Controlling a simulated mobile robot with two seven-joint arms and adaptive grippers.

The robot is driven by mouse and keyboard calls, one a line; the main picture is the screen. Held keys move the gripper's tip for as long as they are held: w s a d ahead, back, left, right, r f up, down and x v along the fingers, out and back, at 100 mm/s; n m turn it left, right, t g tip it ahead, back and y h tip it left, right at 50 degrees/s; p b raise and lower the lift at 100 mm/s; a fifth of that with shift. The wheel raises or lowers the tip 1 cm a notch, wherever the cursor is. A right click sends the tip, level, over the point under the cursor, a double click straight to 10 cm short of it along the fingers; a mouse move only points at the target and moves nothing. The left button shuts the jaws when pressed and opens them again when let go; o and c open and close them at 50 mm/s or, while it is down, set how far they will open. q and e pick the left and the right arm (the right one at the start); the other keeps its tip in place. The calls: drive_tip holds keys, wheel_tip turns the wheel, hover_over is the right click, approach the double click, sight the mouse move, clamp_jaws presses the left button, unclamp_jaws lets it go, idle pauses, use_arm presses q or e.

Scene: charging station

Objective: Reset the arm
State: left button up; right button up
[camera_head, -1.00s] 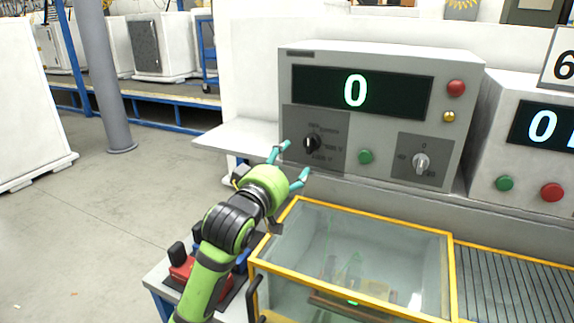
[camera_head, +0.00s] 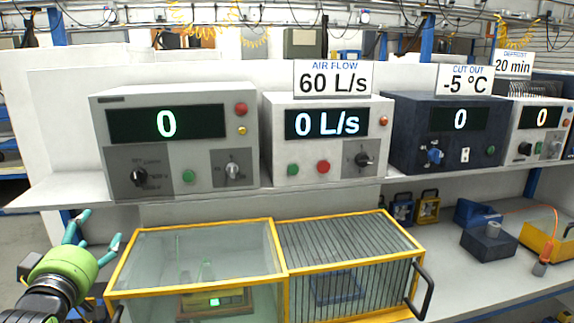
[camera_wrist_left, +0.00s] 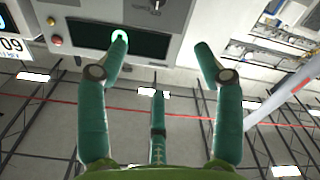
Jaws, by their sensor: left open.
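My left gripper (camera_head: 97,240) is at the lower left of the head view, with its teal fingers spread and nothing between them. It is in front of and below the shelf, left of the yellow-framed glass case (camera_head: 196,228). The left wrist view shows the same open fingers (camera_wrist_left: 160,62), empty, with the leftmost device's dark display behind them. That grey device (camera_head: 208,152) reads 0 and has a black knob (camera_head: 139,177) at its lower left; the gripper is apart from it. My right gripper is not in view.
More devices stand along the shelf: a white one (camera_head: 330,165) under a 60 L/s sign, a dark blue one (camera_head: 405,150) under a -5 °C sign, and another at far right. A barred yellow-framed case (camera_head: 350,222) adjoins the glass case. Blue boxes (camera_head: 488,243) sit on the bench at right.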

use_arm(q)
drive_tip(key=s+d+f+m+g+h, duration=0.1)
drive_tip(key=s+d+f+m+g, duration=0.15)
drive_tip(key=f, duration=0.55)
drive_tip(key=s+d+f+m+g+h, duration=0.1)
drive_tip(key=s+d+f+m+g, duration=0.15)
drive_tip(key=f, duration=0.45)
drive_tip(key=s+d+f+m+g+h, duration=0.15)
drive_tip(key=d+f, duration=0.25)
drive_tip(key=f, duration=0.4)
drive_tip(key=s+d+f+m+g+h, duration=0.1)
drive_tip(key=s+d+f+m+g, duration=0.3)
drive_tip(key=s+f, duration=0.45)
drive_tip(key=s+d+f+m+g, duration=0.2)
drive_tip(key=s+d+f+g, duration=0.3)
drive_tip(key=s, duration=0.7)
wheel_tip(320, 180, down, 22)
drive_tip(key=s, duration=0.1)
drive_tip(key=s+a+f, duration=0.2)
drive_tip(key=s+f, duration=1.3)
drive_tip(key=s, duration=0.1)
drive_tip(key=shift+s+a+g, duration=0.25)
drive_tip(key=shift+a+g, duration=0.05)
drive_tip(key=shift+g, duration=0.15)
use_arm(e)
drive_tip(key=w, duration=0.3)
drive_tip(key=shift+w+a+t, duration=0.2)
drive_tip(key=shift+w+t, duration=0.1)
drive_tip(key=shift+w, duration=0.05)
